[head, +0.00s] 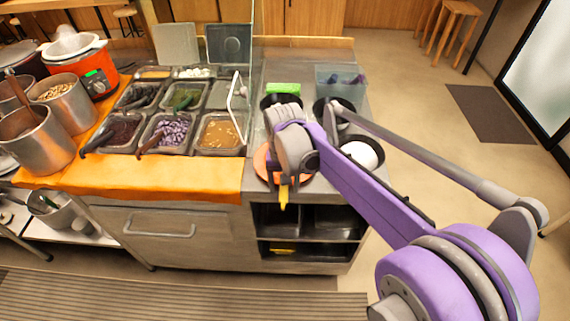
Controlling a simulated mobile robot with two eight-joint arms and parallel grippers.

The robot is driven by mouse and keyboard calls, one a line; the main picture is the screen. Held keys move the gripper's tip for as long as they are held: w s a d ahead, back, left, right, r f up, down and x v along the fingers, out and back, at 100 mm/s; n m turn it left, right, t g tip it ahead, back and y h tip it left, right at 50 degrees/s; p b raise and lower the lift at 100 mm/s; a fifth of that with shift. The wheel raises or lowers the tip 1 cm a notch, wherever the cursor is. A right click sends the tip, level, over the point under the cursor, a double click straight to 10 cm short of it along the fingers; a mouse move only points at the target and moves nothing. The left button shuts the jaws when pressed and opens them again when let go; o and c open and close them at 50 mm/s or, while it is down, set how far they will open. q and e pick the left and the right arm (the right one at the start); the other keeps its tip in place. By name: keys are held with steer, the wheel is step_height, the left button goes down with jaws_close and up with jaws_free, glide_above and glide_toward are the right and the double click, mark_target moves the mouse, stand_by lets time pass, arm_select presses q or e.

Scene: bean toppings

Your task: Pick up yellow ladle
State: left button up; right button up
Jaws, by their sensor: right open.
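A narrow yellow piece (283,194), which looks like the handle of the yellow ladle, hangs past the front edge of the right-hand counter. The rest of it is hidden behind my right wrist. My right gripper (285,172) is over the counter's front edge, right by the yellow piece. It is open, but its fingertips are mostly hidden, and I cannot tell whether they touch the ladle. An orange round dish (264,164) shows partly behind the wrist. My left gripper is not in view.
Metal pans of toppings (217,132) fill the counter to the left, behind an orange cloth (130,178). A clear panel (256,70) stands beside my wrist. A dark bowl with white contents (362,153) is on the right. Open shelves (305,250) lie below.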

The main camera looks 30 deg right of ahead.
jaws_close()
steer(key=shift+r, duration=0.15)
stand_by(0.4)
